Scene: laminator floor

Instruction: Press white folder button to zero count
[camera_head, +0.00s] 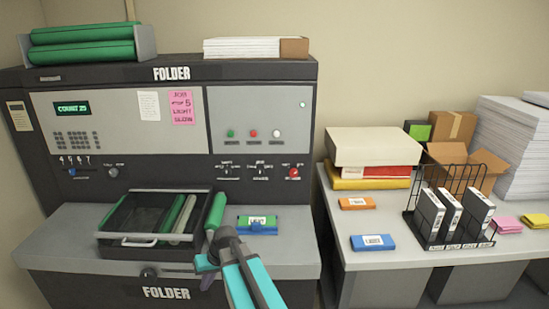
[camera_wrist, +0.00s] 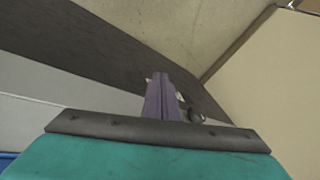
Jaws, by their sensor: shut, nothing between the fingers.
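The folder machine (camera_head: 180,160) has a light panel with a green, a red and a white button (camera_head: 276,134) in a row. The white button is the rightmost. A display (camera_head: 72,108) on the left panel reads COUNT 25. My gripper (camera_head: 206,275) is low, in front of the machine's ledge, well below and left of the white button and apart from it. In the wrist view its purple fingers (camera_wrist: 160,85) are together with nothing between them. The buttons are not recognisable in the wrist view.
A tray (camera_head: 125,243) with rollers sits on the ledge, with a green roller (camera_head: 215,212) at its right side. A green and blue LIGHT box (camera_head: 257,225) lies right of my arm. A side table (camera_head: 400,260) on the right holds boxes and a wire rack (camera_head: 411,222).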

